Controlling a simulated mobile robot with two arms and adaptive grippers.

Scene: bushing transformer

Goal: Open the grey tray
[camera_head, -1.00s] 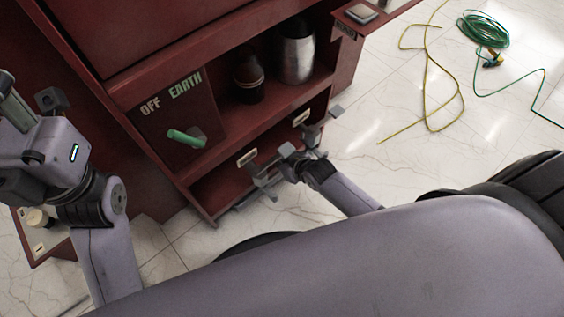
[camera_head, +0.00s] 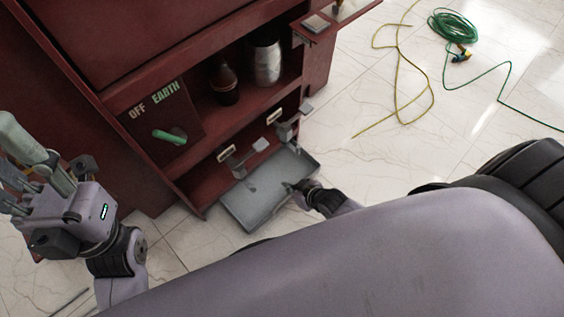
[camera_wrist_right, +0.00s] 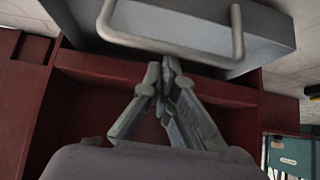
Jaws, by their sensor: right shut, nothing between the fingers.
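The grey tray (camera_head: 257,193) sticks out of the bottom of the red cabinet in the head view, and its flat inside shows. My right gripper (camera_head: 288,186) is at the tray's front right side in that view, partly hidden by my arm. In the right wrist view the tray (camera_wrist_right: 200,14) fills the top, with its grey bar handle (camera_wrist_right: 170,44) across it. My right gripper (camera_wrist_right: 166,72) is shut and empty there, its fingertips beside the handle in the picture. My left gripper (camera_head: 35,160) is raised at the left, away from the tray; its opening is unclear.
The red cabinet (camera_head: 140,60) has a green lever (camera_head: 169,136) by the OFF and EARTH lettering. A dark bottle (camera_head: 223,82) and a silver container (camera_head: 266,62) stand on its shelf. A green hose (camera_head: 452,25) and yellow cord (camera_head: 418,80) lie on the pale floor.

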